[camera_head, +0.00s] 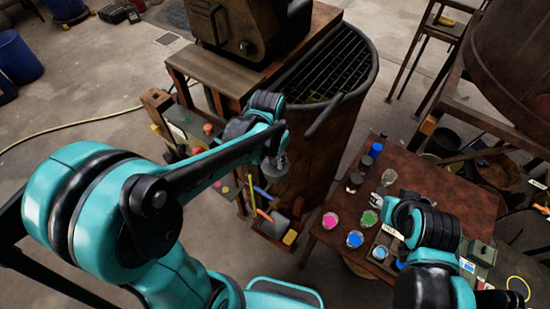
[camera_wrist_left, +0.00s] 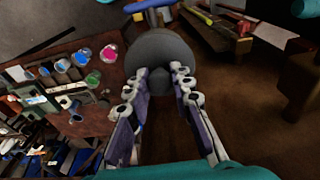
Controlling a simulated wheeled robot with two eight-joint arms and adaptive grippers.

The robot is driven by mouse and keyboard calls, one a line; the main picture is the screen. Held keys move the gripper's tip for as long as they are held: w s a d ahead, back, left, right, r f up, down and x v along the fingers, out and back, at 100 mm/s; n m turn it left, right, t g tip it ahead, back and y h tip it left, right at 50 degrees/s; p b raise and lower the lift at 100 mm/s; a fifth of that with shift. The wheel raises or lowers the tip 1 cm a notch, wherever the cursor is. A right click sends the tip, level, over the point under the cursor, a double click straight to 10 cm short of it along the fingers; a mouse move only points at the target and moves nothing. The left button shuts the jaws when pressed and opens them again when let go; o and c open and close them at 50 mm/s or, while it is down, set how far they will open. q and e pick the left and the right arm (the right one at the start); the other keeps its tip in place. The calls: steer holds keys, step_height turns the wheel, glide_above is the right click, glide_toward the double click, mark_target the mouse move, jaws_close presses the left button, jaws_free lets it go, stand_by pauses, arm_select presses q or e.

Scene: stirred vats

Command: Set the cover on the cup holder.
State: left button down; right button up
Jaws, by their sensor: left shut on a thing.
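My left gripper (camera_head: 275,163) hangs in front of the rusty vat, above the floor, and its fingers are mostly hidden by the wrist. In the left wrist view my left gripper (camera_wrist_left: 162,80) has its fingers closed on a grey round thing (camera_wrist_left: 160,50), which looks like the cover. The cover (camera_head: 275,170) shows only as a small grey patch in the head view, held clear of the table. I cannot pick out the cup holder with certainty. Parts of my right arm show over the table's right side; its fingers are not visible.
A brown table (camera_head: 455,195) at the right bears cups of pink (camera_head: 330,220), green (camera_head: 369,218) and blue (camera_head: 355,239) paint, with dark bottles behind. The rusty vat (camera_head: 325,135) with a grate stands in the middle. A small tool rack (camera_head: 273,228) stands below my left gripper.

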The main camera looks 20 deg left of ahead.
arm_select(q)
steer(key=c, duration=1.3)
jaws_free()
steer(key=shift+o, duration=0.2)
step_height(320, 180, up, 12)
steer(key=s, duration=0.1)
steer(key=shift+s+a, duration=0.15)
steer(key=shift+a, duration=0.1)
steer(key=shift+f, duration=0.1)
